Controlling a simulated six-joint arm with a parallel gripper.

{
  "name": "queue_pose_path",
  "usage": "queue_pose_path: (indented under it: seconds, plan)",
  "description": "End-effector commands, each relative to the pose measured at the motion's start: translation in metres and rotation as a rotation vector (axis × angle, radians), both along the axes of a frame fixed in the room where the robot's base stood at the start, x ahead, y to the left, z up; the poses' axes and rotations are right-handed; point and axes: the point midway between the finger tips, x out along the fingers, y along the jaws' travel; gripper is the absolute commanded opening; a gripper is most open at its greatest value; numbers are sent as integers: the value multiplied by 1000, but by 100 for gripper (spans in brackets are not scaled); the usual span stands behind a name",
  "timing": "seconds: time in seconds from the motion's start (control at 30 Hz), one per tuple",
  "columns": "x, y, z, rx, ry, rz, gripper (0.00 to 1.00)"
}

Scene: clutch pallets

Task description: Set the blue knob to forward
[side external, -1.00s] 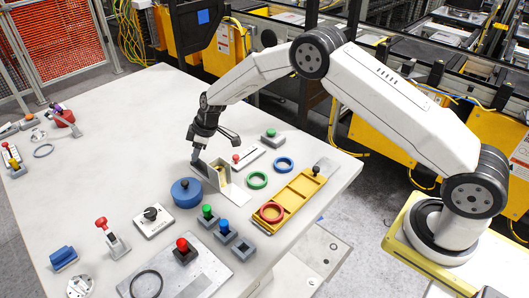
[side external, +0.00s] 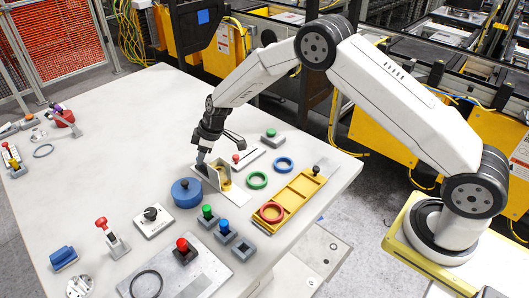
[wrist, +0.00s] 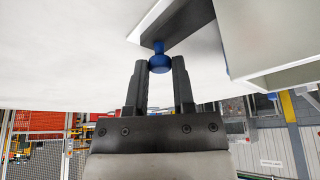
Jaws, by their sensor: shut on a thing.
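The blue knob (wrist: 160,63) shows in the wrist view as a round head on a short blue stem. The stem rises from a dark grey surface (wrist: 190,38) beside a white plate. My gripper (wrist: 160,75) is shut on the blue knob, with one dark finger on each side of its head. In the side view my gripper (side external: 201,160) is low at the left end of a small open-topped housing (side external: 224,183) with a yellowish inside. The knob is hidden by the fingers there, so its setting is hard to read.
Near the housing are a blue round drum (side external: 186,193), a green ring (side external: 257,180), a blue ring (side external: 283,164) and a yellow tray (side external: 298,192) with a red ring. Red, green and blue knobs on bases stand towards the front. The table's left middle is clear.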

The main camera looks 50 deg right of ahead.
Motion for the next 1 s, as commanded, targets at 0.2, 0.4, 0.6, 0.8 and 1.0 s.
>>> queue_pose_path:
  seconds: [0.2, 0.4, 0.6, 0.8, 1.0]
  plan:
    - [-7, 0, 1, -1, -1, 1, 0]
    - [-7, 0, 1, -1, -1, 3, 0]
    - [-7, 0, 1, -1, -1, 3, 67]
    - [-7, 0, 0, -1, 0, 2, 67]
    - [-8, 0, 3, -1, 0, 2, 67]
